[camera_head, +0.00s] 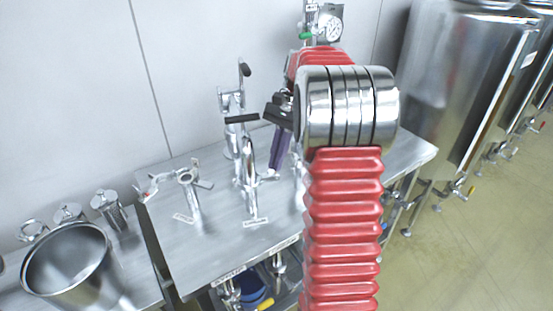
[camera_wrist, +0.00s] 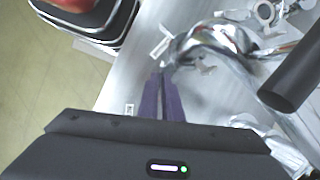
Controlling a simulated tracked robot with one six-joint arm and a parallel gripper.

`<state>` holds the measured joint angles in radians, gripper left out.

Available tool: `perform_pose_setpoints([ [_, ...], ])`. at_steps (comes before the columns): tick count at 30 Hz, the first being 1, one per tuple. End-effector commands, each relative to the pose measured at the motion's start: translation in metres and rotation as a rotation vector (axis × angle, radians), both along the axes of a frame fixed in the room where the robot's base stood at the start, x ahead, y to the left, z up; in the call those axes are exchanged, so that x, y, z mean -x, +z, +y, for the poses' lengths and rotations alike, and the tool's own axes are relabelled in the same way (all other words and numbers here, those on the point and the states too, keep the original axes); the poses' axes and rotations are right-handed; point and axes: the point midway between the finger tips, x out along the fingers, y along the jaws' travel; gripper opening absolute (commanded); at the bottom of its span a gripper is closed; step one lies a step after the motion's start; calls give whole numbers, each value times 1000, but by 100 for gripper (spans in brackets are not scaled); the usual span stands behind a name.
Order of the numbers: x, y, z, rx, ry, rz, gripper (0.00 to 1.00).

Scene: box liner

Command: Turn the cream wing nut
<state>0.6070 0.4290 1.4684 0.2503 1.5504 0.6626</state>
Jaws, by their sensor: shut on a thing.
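My gripper (camera_wrist: 161,76) points down over the steel table, its two purple fingers close together. It also shows in the head view (camera_head: 275,166), beside the bent steel pipe fitting in the middle of the table. The fingertips are shut on a small pale piece (camera_wrist: 166,63) at the side of the polished pipe (camera_wrist: 215,38). It appears to be the cream wing nut; most of it is hidden between and behind the fingers, and its turn angle cannot be told.
A black-handled lever (camera_head: 242,119) stands above the fitting, close left of my gripper; its dark handle (camera_wrist: 292,82) is large at right in the wrist view. Another steel fitting (camera_head: 190,190) stands left. A steel pot (camera_head: 68,262) is at lower left. Tanks (camera_head: 455,90) stand right.

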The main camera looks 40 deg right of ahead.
Motion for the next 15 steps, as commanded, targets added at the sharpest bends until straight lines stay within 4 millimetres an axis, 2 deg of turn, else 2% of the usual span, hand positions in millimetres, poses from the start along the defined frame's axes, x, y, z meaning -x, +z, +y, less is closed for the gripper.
perform_pose_setpoints([
  [15,2,1,1,-2,-364,-4,0],
])
